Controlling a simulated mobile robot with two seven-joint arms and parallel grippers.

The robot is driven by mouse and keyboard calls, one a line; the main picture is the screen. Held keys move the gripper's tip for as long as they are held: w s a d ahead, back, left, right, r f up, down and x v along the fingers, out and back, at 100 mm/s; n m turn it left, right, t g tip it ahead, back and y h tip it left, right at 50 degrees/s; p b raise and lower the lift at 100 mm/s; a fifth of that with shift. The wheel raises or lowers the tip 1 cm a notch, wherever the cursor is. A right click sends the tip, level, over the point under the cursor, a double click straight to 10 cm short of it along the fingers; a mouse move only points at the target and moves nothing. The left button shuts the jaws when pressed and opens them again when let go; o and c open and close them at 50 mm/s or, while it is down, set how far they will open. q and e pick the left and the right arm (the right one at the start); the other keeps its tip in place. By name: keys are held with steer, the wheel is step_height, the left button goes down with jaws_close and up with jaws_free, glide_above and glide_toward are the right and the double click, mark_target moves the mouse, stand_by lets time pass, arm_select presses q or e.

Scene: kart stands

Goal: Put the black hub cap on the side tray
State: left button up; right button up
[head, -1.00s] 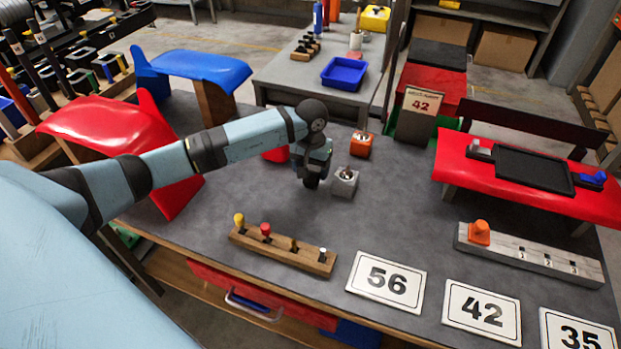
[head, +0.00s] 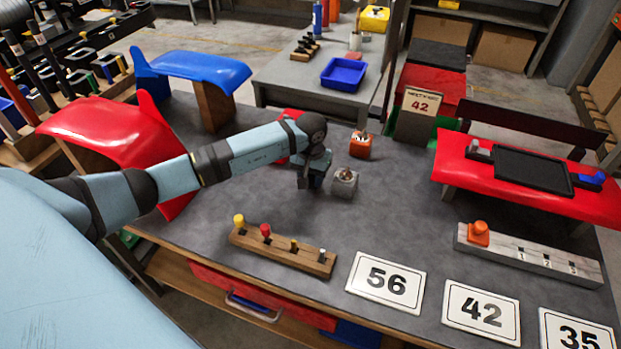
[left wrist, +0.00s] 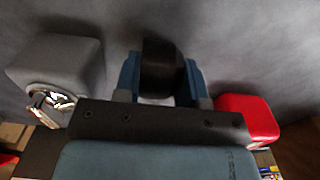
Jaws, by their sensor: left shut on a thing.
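My left gripper (head: 311,182) is low over the grey table, just left of a grey block. In the left wrist view its blue fingers (left wrist: 163,80) are shut on a black round piece, which looks like the black hub cap (left wrist: 162,65). I cannot tell whether the cap touches the table. In the head view the gripper mostly hides it. A flat black tray (head: 533,170) lies on the red bench at the right, and a blue tray (head: 341,75) stands on the side table behind; the pictures do not show which is the side tray. My right gripper is not in view.
The grey block (head: 344,183) and an orange block (head: 360,146) stand right of the gripper. A red block (left wrist: 247,118) is close on its other side. A wooden peg rack (head: 283,252) and number cards (head: 386,280) lie in front. The table centre right is clear.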

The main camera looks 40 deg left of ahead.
arm_select(q)
step_height(320, 180, up, 19)
steer(key=d+f+m, duration=0.2)
steer(key=d+f, duration=0.1)
steer(key=d, duration=0.9)
steer(key=s+r+p, duration=1)
steer(key=s+p, duration=0.1)
steer(key=p, duration=0.3)
steer(key=shift+d+r+m, duration=0.15)
steer(key=shift+r+m, duration=0.15)
steer(key=shift+r, duration=0.1)
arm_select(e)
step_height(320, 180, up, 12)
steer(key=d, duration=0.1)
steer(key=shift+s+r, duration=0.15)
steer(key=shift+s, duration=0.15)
arm_select(q)
steer(key=shift+s+d+f, duration=0.1)
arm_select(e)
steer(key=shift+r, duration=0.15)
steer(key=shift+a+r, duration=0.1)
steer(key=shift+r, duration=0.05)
